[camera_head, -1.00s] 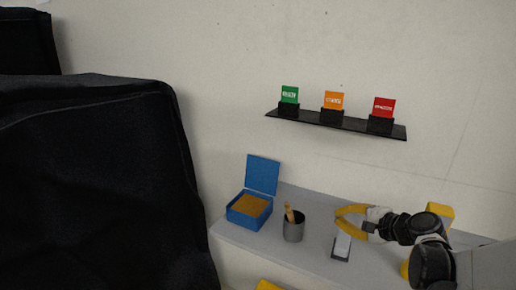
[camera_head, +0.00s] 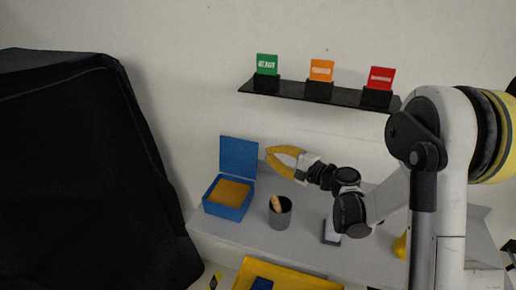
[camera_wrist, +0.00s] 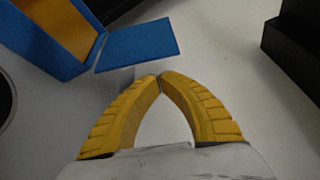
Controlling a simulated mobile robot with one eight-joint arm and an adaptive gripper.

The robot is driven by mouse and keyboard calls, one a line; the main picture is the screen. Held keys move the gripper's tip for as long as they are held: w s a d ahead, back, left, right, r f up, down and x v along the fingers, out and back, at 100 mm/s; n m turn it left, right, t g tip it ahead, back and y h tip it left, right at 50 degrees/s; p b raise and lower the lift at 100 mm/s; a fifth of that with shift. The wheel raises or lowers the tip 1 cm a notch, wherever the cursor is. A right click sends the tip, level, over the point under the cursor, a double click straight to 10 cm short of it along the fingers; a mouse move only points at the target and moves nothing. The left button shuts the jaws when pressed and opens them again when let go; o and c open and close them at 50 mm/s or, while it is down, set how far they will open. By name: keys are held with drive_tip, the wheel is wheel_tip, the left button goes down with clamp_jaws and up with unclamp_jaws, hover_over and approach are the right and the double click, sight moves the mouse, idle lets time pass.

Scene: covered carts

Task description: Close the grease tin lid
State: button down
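The blue grease tin (camera_head: 227,199) stands on the grey shelf at the left, with orange-brown grease (camera_head: 230,191) showing inside. Its blue lid (camera_head: 238,156) stands upright along the back edge, open. In the wrist view the lid (camera_wrist: 138,46) shows just beyond the fingertips, beside the open tin (camera_wrist: 60,33). My gripper (camera_head: 268,155) has yellow fingers and is to the right of the lid, close to it. The wrist view shows the fingertips (camera_wrist: 161,76) meeting with nothing between them. Whether they touch the lid is not clear.
A grey cup (camera_head: 280,214) with a wooden-handled tool stands right of the tin, below my gripper. A dark-edged flat item (camera_head: 331,232) lies further right. A black wall ledge (camera_head: 290,95) with green, orange and red cards is above. A yellow tray (camera_head: 285,275) is in front.

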sight(249, 145)
drive_tip(key=b+x, duration=0.2)
drive_tip(key=x, duration=0.7)
drive_tip(key=shift+w+a, duration=0.15)
drive_tip(key=shift+a, duration=0.05)
drive_tip(key=shift+s+a+r+n+t, duration=0.1)
drive_tip(key=shift+s+r+n+t, duration=0.15)
drive_tip(key=shift+s+n+t, duration=0.05)
